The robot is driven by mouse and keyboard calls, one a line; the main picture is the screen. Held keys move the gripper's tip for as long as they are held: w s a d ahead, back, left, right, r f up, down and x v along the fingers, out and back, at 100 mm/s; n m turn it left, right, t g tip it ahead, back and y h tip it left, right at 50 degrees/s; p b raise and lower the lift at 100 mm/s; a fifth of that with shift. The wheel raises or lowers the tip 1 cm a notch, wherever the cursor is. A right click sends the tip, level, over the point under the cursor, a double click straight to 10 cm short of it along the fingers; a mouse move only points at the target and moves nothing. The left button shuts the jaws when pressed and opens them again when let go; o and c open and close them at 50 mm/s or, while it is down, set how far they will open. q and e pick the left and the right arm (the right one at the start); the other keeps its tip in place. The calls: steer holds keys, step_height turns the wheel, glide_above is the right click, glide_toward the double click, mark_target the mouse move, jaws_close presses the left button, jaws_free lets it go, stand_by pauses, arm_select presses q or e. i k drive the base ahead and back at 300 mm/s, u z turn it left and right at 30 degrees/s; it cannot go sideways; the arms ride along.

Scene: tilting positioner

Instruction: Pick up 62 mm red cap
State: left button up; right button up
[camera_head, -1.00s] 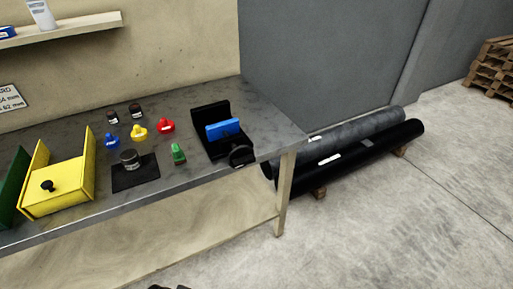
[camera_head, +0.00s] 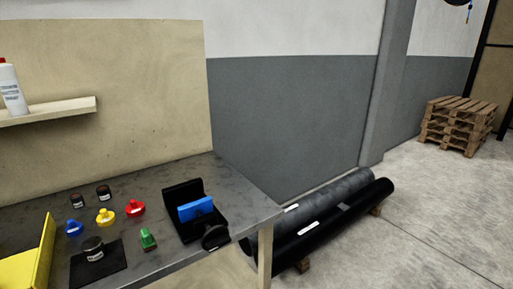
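A red cap (camera_head: 135,208) with a pale label stands on the grey workbench (camera_head: 165,174), right of a yellow cap (camera_head: 105,216) and a blue cap (camera_head: 74,228). A green piece (camera_head: 148,239) stands in front of the red cap. The label on the red cap is too small to read. No gripper shows in the head view, so neither gripper's place can be told.
A black positioner (camera_head: 184,194) with a blue block (camera_head: 196,209) is on the right of the bench. A black mat (camera_head: 112,262) bears a dark jar (camera_head: 93,249). A yellow box (camera_head: 25,262) is at left. Black rolls (camera_head: 330,218) lie on the floor at right.

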mark_target(136, 207)
steer(key=k, duration=0.6)
steer(key=u, duration=0.4)
steer(key=i, duration=0.6)
steer(key=u, duration=0.8)
steer(key=i, duration=1.05)
steer(key=u, duration=0.05)
